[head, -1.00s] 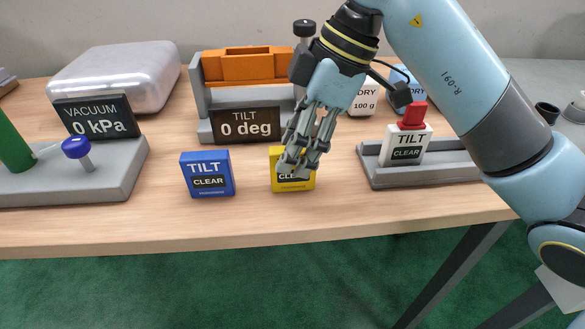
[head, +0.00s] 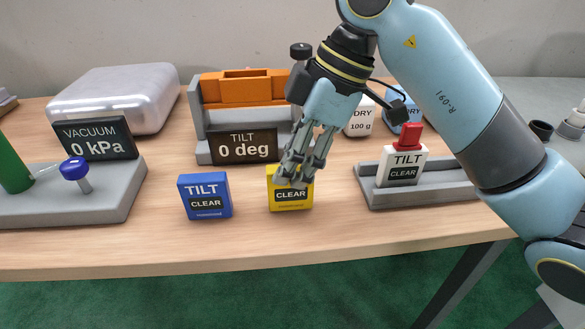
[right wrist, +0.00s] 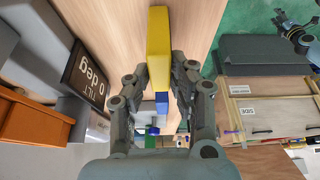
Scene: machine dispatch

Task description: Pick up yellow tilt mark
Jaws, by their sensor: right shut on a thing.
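The yellow tilt mark (head: 290,195) stands upright near the front of the table, with a dark CLEAR label on its face. My right gripper (head: 292,178) is shut on its upper part, and its fingers hide the top of the block. In the right wrist view the yellow mark (right wrist: 159,50) is between the fingertips of the right gripper (right wrist: 160,82). Whether the mark touches the table I cannot tell.
A blue tilt mark (head: 204,196) stands just left of the yellow one. A white tilt mark (head: 402,165) with a red top stands in a grey holder (head: 425,194) to the right. A tilt display reading 0 deg (head: 242,147) is behind. The table front is clear.

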